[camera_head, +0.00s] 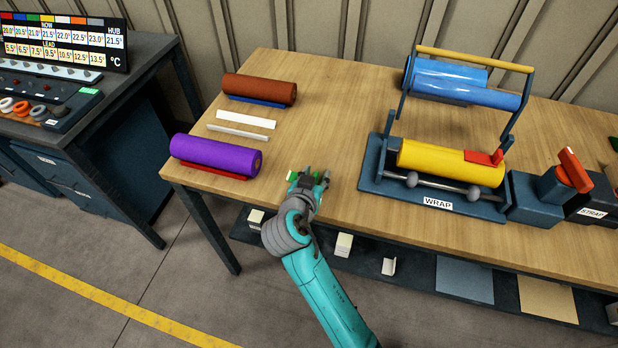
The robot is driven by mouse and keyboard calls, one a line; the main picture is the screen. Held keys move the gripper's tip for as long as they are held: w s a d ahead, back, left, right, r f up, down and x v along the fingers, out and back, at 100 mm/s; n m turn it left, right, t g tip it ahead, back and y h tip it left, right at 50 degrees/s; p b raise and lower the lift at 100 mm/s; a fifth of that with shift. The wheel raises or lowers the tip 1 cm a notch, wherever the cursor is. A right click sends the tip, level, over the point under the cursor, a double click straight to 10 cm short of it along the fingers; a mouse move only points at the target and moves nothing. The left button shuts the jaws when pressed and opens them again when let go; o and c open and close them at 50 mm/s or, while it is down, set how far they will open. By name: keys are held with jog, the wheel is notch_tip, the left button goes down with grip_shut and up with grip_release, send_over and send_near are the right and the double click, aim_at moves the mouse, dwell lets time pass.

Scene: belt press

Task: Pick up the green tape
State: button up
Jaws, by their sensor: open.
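A small bright green piece (291,176), which looks like the green tape, shows on the wooden table near its front edge, at the left side of my gripper. My gripper (309,176) is open at the end of my teal arm, over the table's front edge. It hides much of the green piece, and a little green also shows by its right finger. I cannot tell whether the fingers touch it or stand around it.
A purple roll (215,155) and a brown roll (259,89) lie left on the table (325,100), with white strips (245,119) between them. The wrap press (437,204) with a yellow roll (450,162) stands right. Bare wood lies behind my gripper.

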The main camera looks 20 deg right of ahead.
aim_at(316, 175)
grip_shut()
notch_tip(316, 175, up, 10)
dwell(0.7)
